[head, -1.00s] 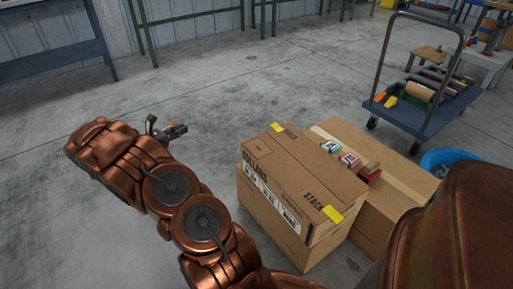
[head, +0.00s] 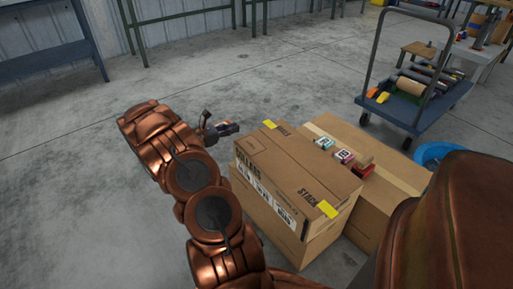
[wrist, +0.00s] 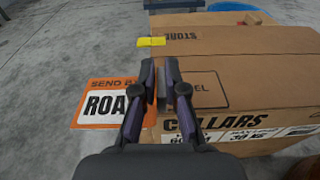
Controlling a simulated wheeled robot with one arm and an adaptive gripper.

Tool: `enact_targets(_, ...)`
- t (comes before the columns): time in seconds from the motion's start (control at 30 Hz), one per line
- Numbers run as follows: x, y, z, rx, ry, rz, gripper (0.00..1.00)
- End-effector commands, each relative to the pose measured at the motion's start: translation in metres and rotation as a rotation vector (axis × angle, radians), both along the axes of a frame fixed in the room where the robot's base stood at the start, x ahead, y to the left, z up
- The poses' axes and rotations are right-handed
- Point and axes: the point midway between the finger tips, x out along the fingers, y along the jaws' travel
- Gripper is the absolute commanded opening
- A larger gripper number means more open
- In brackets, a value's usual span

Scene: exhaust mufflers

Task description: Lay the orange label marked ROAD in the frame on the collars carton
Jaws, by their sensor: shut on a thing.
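My gripper (wrist: 161,78) is shut on the orange label marked ROAD (wrist: 88,108). The label shows to the left of the fingers in the wrist view, its right part hidden behind them. The collars carton (wrist: 285,75) lies below and to the right, its top printed with a thin outlined frame (wrist: 212,78), partly covered by the fingers. In the head view my gripper (head: 224,128) is beside the left far edge of the collars carton (head: 300,165); the label is too small to make out there.
Yellow tape (head: 328,209) marks the carton's corners. A blue trolley (head: 425,110) stands behind.

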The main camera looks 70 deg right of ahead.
Motion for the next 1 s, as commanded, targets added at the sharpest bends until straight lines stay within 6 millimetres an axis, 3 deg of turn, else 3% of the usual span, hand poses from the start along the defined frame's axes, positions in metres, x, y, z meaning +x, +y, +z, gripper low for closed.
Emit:
enact_targets(0.53, -0.087, 0.003, -0.01, -0.001, 0.001, -0.003, 0.01)
enact_targets(0.87, -0.106, 0.003, -0.012, 0.002, 0.001, -0.002, 0.01)
enact_targets(1.0, -0.105, 0.004, -0.035, 0.002, 0.001, 0.0, 0.01)
